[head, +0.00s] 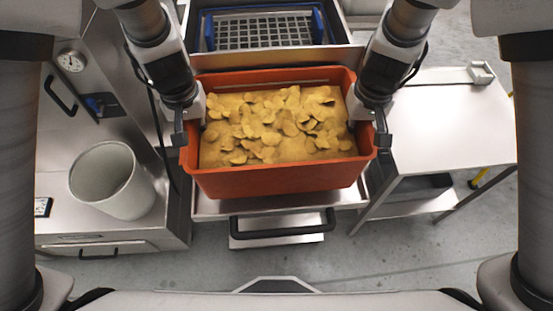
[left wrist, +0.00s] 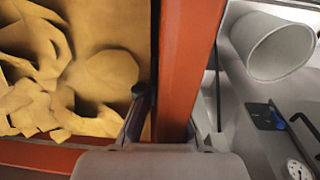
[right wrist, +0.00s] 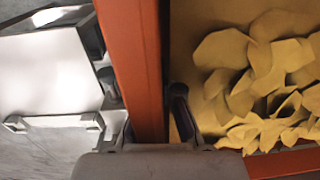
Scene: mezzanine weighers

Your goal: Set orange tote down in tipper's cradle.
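The orange tote (head: 275,182) is upright and level in the middle of the head view, filled with yellow chips. My left gripper (head: 187,125) is shut on its left wall, one finger inside and one outside; the left wrist view shows this wall (left wrist: 188,70) between the fingers. My right gripper (head: 376,127) holds the right wall (right wrist: 137,65) the same way. A steel tray that looks like the tipper's cradle (head: 210,209) shows below the tote's front edge. The tote hides most of it, and I cannot tell whether they touch.
A steel housing with a blue-sided grate (head: 265,32) stands behind the tote. A grey bucket (head: 112,180) stands on the steel counter at left, near a gauge (head: 71,61). A white-topped table (head: 450,125) is close at right. A black handle (head: 283,227) sticks out in front.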

